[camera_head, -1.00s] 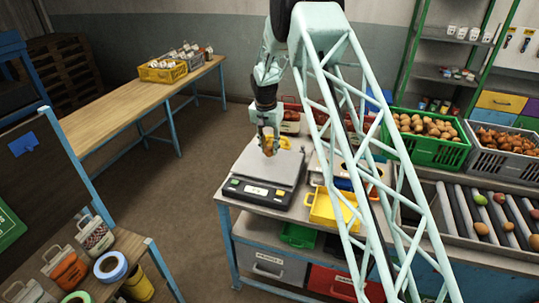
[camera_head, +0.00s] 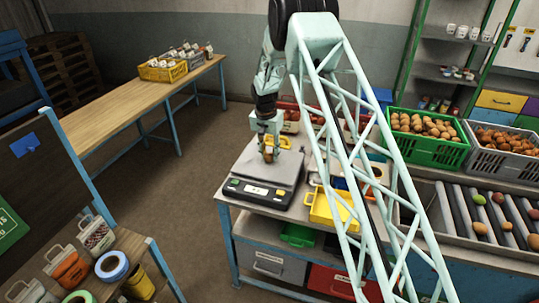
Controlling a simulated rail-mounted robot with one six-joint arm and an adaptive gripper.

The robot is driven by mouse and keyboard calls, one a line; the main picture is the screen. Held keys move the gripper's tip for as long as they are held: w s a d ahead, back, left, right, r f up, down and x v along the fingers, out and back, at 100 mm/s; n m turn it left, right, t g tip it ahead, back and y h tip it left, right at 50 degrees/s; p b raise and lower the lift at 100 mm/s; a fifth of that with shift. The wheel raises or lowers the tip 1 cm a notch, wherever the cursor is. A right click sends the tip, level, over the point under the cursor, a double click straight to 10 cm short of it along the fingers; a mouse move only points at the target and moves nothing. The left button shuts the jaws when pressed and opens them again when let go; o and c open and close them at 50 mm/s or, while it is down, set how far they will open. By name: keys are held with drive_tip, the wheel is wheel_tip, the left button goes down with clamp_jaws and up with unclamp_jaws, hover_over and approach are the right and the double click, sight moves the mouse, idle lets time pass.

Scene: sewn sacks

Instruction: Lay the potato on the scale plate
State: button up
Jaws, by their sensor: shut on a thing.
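The scale (camera_head: 258,190) stands on the blue-framed table, with a grey plate (camera_head: 262,170) on top and a lit display at its front. My gripper (camera_head: 269,153) points down over the far part of the plate. It is shut on a small brownish-orange potato (camera_head: 268,151), partly hidden by the fingers. The potato is at or just above the plate; I cannot tell if it touches.
A yellow tray (camera_head: 331,208) stands right of the scale. A green crate of potatoes (camera_head: 427,153) and a grey crate (camera_head: 507,170) are at the right, behind a roller tray (camera_head: 470,240). My lattice arm crosses in front of the table.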

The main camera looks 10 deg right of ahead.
sight(268, 156)
drive_tip(key=shift+f, duration=0.15)
drive_tip(key=o, duration=0.8)
drive_tip(key=shift+o, duration=0.2)
wheel_tip(268, 156, up, 12)
drive_tip(key=s+a+b, duration=0.1)
drive_tip(key=shift+s, duration=0.25)
idle(1.0)
